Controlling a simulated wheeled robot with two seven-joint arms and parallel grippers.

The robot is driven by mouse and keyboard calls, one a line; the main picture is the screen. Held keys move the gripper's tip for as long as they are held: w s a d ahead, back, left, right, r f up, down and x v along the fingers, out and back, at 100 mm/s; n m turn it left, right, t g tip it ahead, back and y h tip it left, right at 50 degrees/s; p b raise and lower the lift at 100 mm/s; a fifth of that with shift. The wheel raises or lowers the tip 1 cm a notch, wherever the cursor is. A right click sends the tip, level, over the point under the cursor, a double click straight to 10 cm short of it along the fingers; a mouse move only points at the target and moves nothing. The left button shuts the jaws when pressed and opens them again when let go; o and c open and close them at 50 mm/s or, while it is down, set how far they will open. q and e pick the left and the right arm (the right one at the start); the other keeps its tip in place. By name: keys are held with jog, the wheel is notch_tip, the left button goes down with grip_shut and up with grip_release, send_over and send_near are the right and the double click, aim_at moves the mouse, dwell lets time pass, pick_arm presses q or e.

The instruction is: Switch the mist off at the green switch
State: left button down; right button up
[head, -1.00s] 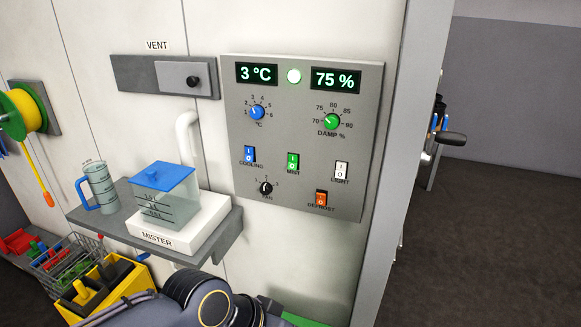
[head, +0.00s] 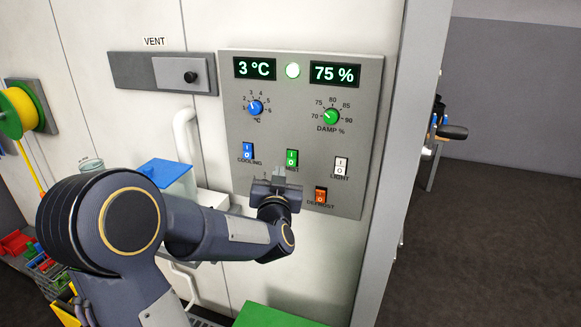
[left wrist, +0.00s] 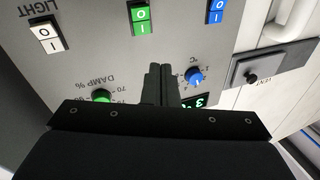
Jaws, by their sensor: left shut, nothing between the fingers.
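The green mist switch (head: 292,158) is on the grey control panel (head: 235,130), between the blue cooling switch (head: 248,151) and the white light switch (head: 341,166). My left gripper (head: 280,174) is in front of the panel, just below the green switch, with its fingers shut and empty. It partly covers the MIST label and hides the fan knob. In the left wrist view the panel is upside down. The shut fingertips (left wrist: 160,68) show close to the green switch (left wrist: 140,17). I cannot tell whether they touch the panel. My right gripper is not in view.
The orange defrost switch (head: 321,195) is right of my gripper. The damp dial (head: 331,116) and temperature dial (head: 256,107) are above. The display reads 75 %, and a round lamp (head: 293,70) is lit. The mister's blue lid (head: 166,172) shows behind my arm.

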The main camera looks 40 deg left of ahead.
pick_arm(q)
jog(key=shift+a+r+y, duration=0.2)
jog(key=shift+a+y, duration=0.35)
jog(key=shift+y, duration=0.25)
jog(key=b, duration=0.2)
send_near(287, 159)
jog(key=w+a+r, duration=0.2)
jog(key=a, duration=0.1)
jog(key=shift+w+a+f, duration=0.1)
jog(key=shift+w+f, duration=0.15)
jog(key=shift+w, duration=0.55)
jog(key=shift+w, duration=0.1)
dwell(1.0)
jog(key=shift+w+a+f+b, duration=0.1)
jog(key=shift+w+b, duration=0.15)
jog(key=shift+b, duration=0.1)
jog(key=shift+w+a+f, duration=0.1)
jog(key=shift+w+f, duration=0.05)
jog(key=shift+w, duration=0.2)
dwell(0.6)
jog(key=shift+s, duration=0.1)
